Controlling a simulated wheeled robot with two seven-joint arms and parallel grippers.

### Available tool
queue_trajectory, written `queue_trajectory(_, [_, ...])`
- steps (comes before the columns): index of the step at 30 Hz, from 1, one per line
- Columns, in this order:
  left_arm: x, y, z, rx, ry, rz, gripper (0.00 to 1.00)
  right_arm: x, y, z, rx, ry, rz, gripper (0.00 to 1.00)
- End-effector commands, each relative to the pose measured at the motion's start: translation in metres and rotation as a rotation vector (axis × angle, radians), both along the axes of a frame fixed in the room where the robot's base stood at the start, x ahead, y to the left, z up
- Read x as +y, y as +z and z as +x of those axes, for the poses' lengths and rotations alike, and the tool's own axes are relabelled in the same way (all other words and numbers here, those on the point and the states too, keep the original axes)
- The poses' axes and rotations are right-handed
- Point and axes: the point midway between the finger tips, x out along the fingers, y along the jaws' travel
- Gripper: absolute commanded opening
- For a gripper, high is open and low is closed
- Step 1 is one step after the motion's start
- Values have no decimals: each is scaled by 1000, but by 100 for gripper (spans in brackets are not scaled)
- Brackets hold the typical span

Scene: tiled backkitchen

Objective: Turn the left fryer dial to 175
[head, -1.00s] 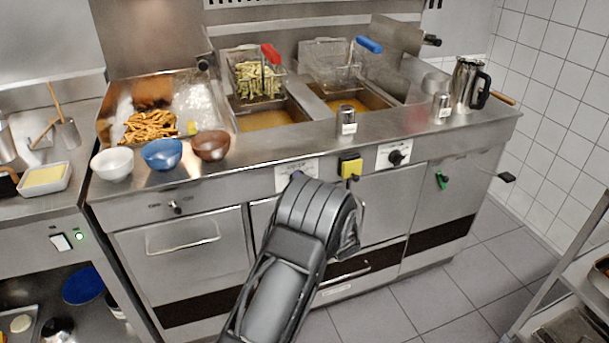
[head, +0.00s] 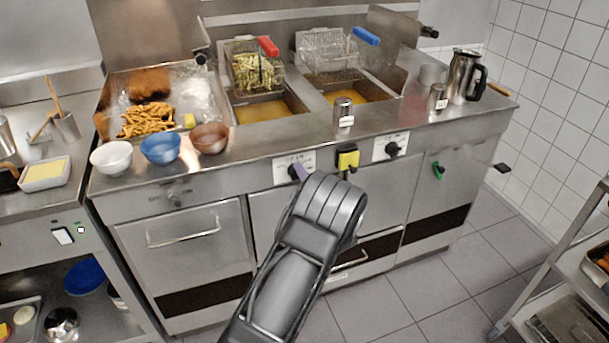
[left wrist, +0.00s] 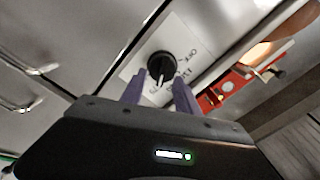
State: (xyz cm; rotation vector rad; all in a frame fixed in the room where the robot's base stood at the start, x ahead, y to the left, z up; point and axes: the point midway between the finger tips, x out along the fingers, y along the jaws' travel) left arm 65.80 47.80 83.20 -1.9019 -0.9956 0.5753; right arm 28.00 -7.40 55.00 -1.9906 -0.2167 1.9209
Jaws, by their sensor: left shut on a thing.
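The left fryer dial (head: 293,169) is a black knob on a white label plate on the fryer's front panel. In the left wrist view the dial (left wrist: 161,65) shows a pale pointer mark toward the picture's bottom; the small print around it is too blurred to read surely. My left gripper (head: 300,172) reaches up to the dial from below, its wrist covering the panel under it. Its two purple fingers also show in the left wrist view (left wrist: 159,84), one on each side of the dial, shut on it. My right gripper is not in view.
Above are a basket of fries (head: 255,72), an empty basket (head: 328,56) and a metal shaker (head: 343,113). The floor in front is clear.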

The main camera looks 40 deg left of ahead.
Motion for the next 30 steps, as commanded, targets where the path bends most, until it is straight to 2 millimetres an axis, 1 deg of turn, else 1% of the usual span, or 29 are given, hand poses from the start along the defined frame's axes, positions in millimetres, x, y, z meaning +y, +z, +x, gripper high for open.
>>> queue_trajectory(1, [0, 0, 0, -1, -1, -1, 40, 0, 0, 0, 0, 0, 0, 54])
queue_trajectory(8, [0, 0, 0, 0, 0, -1, 59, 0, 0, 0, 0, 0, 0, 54])
queue_trajectory(16, [-1, 0, 0, 0, 0, -1, 59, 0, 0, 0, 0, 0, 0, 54])
queue_trajectory(19, [-5, 0, -2, -1, -2, -2, 59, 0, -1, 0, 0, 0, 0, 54])
queue_trajectory(23, [-18, -1, -11, 0, -2, -3, 59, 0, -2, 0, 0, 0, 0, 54])
queue_trajectory(30, [-50, -1, -34, 0, -2, -2, 59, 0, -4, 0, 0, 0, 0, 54])
